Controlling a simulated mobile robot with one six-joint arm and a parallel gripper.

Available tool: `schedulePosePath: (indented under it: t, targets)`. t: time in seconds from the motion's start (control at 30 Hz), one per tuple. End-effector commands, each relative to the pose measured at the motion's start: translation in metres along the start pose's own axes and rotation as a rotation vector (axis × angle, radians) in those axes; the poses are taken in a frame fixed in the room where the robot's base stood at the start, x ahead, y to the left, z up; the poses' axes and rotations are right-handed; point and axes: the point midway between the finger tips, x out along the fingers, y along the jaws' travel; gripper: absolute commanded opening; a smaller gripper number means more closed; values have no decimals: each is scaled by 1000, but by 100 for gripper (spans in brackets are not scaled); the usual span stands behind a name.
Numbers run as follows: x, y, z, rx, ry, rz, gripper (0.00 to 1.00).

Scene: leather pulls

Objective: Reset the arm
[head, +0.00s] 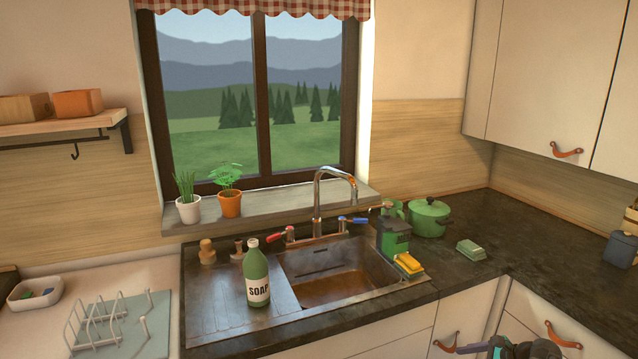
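My gripper (468,348) shows only in part at the bottom right edge of the head view. It is low in front of the cabinet fronts below the counter. Its dark fingers point left, close to a leather pull (444,343) on a lower front. I cannot tell whether it touches the pull or whether the fingers are open or shut. Most of the arm is out of the frame.
A dark counter (460,268) holds a sink (335,287) with a tap (318,200), a green soap bottle (256,275), a yellow sponge (408,263) and a green pot (429,217). Another leather pull (562,336) is right of my gripper. A dish rack (110,325) stands left.

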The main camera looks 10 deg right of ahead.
Motion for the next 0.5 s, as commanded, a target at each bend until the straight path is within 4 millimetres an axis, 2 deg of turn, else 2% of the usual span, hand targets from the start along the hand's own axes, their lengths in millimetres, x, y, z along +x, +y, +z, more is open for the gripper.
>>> schedulePosePath:
  t: [0.03, 0.2, 0.5]
  targets:
    - [21, 19, 3, -45, 15, 42, 69]
    - [75, 74, 4, -209, 63, 173, 69]
    - [147, 178, 2, -519, 117, 416, 69]
